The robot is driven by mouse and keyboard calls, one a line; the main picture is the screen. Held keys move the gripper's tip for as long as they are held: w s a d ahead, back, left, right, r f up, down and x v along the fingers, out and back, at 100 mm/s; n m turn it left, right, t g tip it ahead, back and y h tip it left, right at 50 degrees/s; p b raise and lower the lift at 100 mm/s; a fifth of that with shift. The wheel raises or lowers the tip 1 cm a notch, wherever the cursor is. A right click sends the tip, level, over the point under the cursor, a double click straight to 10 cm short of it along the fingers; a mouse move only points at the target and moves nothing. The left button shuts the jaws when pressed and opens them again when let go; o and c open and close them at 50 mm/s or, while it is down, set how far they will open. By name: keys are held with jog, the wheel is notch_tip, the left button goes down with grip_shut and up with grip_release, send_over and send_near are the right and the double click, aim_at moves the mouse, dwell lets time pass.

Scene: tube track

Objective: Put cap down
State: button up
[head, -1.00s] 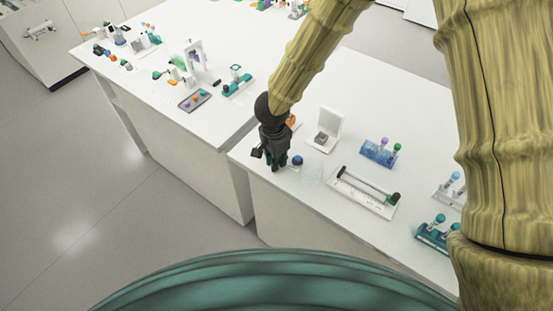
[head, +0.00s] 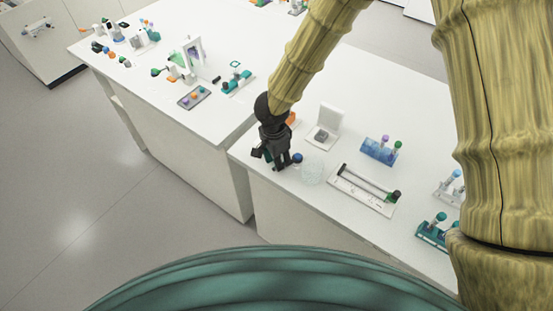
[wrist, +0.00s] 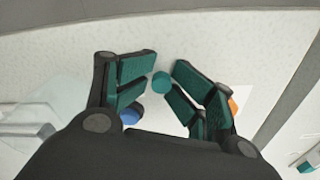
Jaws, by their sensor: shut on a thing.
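A small round teal cap (wrist: 162,83) shows in the wrist view between the fingers of my gripper (wrist: 163,66). My gripper is shut on it, above the white table top. In the head view my gripper (head: 278,162) is over the near-left corner of the right-hand table, and the cap cannot be made out there. A blue round top (wrist: 131,115) lies beside the left finger in the wrist view, partly hidden. It also shows just right of my gripper in the head view (head: 297,158).
A clear vessel (head: 312,172) stands right of my gripper. Beyond it are a white device with an upright lid (head: 328,122), a blue tube rack (head: 378,151) and a white tray with a rod (head: 362,192). The table's edge (wrist: 288,75) is close by.

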jog(key=shift+w+r, duration=0.1)
jog(key=shift+r, duration=0.55)
notch_tip(320, 180, up, 12)
jog(key=b, duration=0.1)
jog(key=shift+s+a+b, duration=0.2)
jog(key=shift+a+b, duration=0.1)
jog(key=shift+b, duration=0.1)
